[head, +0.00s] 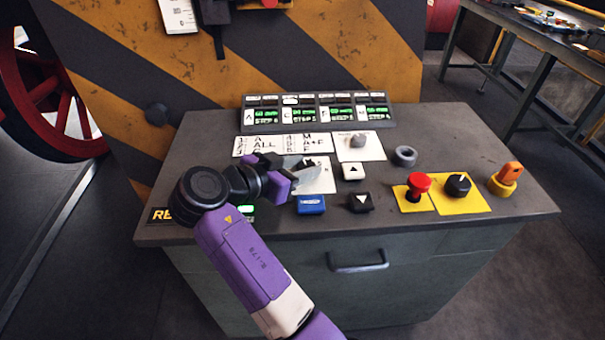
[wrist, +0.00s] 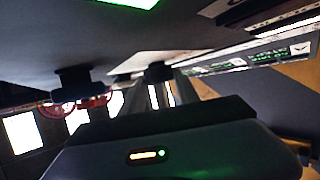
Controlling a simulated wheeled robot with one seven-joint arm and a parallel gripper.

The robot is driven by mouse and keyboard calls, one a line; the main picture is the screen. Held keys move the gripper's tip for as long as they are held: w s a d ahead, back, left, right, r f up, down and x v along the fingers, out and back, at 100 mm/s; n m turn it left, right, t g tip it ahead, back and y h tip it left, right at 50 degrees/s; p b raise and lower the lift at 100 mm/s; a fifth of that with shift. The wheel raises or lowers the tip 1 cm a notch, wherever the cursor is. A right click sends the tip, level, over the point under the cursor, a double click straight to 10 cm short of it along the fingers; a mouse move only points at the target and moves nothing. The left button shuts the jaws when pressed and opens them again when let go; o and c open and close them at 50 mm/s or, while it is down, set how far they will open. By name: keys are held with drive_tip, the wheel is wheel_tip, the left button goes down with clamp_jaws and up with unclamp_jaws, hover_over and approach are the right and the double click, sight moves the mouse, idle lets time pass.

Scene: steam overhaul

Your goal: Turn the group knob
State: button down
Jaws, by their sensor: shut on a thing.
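My gripper (head: 312,170) reaches from the left over a white plate (head: 322,184) on the grey console top. Its grey fingers are closed on a small knob, taken to be the group knob, which the fingers hide in the head view. In the wrist view the fingers (wrist: 155,95) meet at a small dark knob (wrist: 158,72) on the panel surface. Which way the knob points cannot be made out. A white label card (head: 282,145) with numbers and letters, such as "ALL" and "A+F", lies just behind the gripper.
A grey knob (head: 358,141) on another white plate stands behind right. White (head: 354,171), black (head: 360,202) and blue (head: 311,204) buttons sit close by. A red mushroom button (head: 418,184), black knob (head: 458,185) and orange key switch (head: 506,178) are right. A display (head: 318,111) stands behind.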

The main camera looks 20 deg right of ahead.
idle(0.3)
drive_tip(key=c, duration=0.9)
unclamp_jaws()
drive_tip(key=shift+b+v, duration=0.35)
drive_tip(key=shift+v, duration=3.5)
drive_tip(key=shift+w, duration=0.1)
drive_tip(key=shift+r, duration=0.15)
